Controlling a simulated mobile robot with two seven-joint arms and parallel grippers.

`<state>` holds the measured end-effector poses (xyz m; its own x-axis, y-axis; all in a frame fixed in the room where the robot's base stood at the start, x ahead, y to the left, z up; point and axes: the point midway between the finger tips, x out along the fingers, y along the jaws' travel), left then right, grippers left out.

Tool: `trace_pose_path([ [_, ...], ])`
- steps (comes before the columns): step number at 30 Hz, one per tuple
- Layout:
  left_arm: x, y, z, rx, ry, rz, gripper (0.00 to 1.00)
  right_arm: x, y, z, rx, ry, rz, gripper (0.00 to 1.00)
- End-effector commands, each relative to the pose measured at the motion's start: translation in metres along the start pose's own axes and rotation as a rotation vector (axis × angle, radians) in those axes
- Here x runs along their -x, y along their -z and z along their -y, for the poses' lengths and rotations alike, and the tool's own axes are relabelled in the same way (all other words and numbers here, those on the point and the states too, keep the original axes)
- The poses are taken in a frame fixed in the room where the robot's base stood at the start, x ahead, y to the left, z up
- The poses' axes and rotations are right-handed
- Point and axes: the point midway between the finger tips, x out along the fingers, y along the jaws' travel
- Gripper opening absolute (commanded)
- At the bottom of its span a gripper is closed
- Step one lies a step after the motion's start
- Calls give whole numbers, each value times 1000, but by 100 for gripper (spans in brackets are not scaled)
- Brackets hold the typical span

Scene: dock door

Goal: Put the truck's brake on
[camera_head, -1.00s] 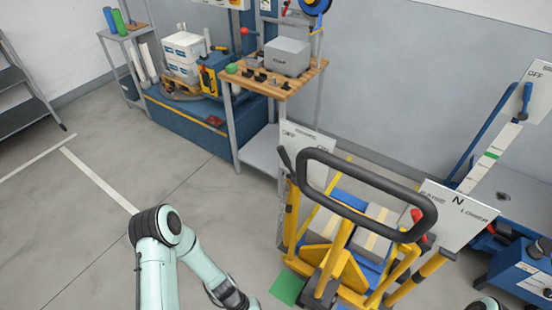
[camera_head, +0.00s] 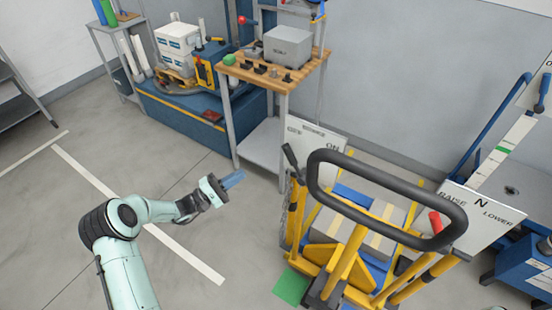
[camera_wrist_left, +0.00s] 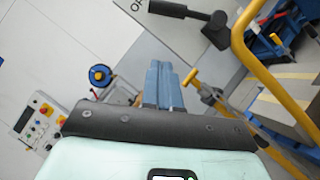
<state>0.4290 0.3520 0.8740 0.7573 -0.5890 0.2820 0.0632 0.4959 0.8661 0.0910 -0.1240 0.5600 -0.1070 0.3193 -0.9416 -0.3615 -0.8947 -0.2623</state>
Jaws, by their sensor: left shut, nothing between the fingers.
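The yellow truck (camera_head: 345,245) with its black loop handle (camera_head: 385,200) stands at the lower right. A black brake lever (camera_head: 291,157) rises at its left side, tilted toward the left, in front of a white plate (camera_head: 315,136) marked OFF at left and ON at right. In the left wrist view a black lever (camera_wrist_left: 185,12) crosses the top, with part of the plate's lettering beside it. My left gripper (camera_head: 233,180) is shut and empty, left of the lever and apart from it. Its blue fingers (camera_wrist_left: 164,85) point toward the lever area. My right gripper is out of view.
A red-gripped lever (camera_head: 436,222) sits by a RAISE N LOWER plate (camera_head: 478,213) on the truck's right. A wooden-topped bench (camera_head: 275,78) stands behind. A green floor patch (camera_head: 291,287) lies by the truck's left foot. Open floor lies around my left arm.

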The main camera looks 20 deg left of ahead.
Motion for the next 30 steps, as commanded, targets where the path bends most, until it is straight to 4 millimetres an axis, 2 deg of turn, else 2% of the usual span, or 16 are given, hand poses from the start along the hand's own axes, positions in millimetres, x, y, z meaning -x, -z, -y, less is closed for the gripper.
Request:
trace_pose_path([
  [7,-2,0,1,3,3,1,0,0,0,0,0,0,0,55],
  [11,-15,-1,1,4,3,4,0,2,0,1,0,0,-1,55],
  [24,-104,-2,1,4,4,5,0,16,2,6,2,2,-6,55],
  [30,-123,-22,1,4,5,2,0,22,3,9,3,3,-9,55],
])
